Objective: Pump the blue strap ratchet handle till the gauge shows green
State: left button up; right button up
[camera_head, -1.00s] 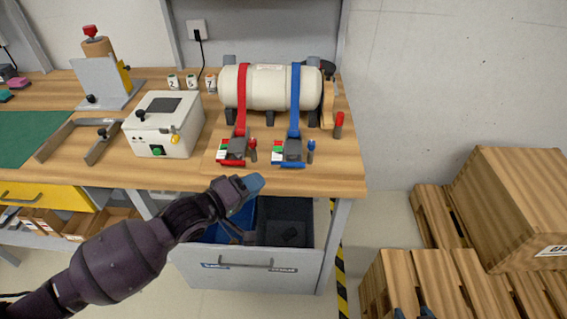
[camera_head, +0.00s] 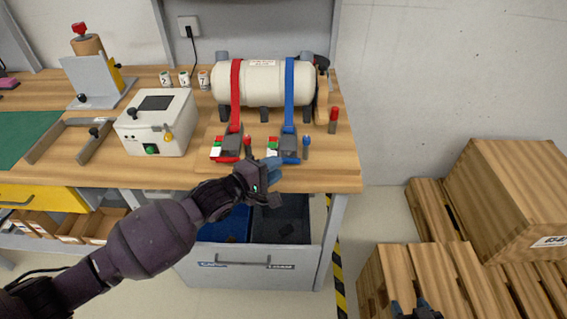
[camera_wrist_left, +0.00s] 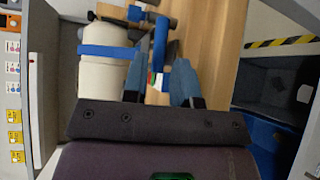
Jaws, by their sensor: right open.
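The blue strap (camera_head: 289,85) runs over a white tank (camera_head: 262,80) to a ratchet (camera_head: 289,150) with a blue handle at the bench's front edge. Its small gauge (camera_head: 272,147) shows green, white and red patches; the reading is too small to tell. My left gripper (camera_head: 272,172) is just in front of and below this ratchet, apart from it as far as I can tell. In the left wrist view, its two fingers (camera_wrist_left: 160,85) are spread with nothing clearly held between them. My right gripper (camera_head: 416,305) is open and empty at the bottom, far from the ratchet.
A red strap (camera_head: 235,95) with its own ratchet (camera_head: 230,147) is close on the left. A white box (camera_head: 157,125) stands further left. An open drawer (camera_head: 235,265) lies under my left gripper. Wooden crates (camera_head: 510,195) and pallets fill the right.

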aim_at(288, 144)
pick_arm(q)
jog(key=shift+x, duration=1.7)
grip_shut()
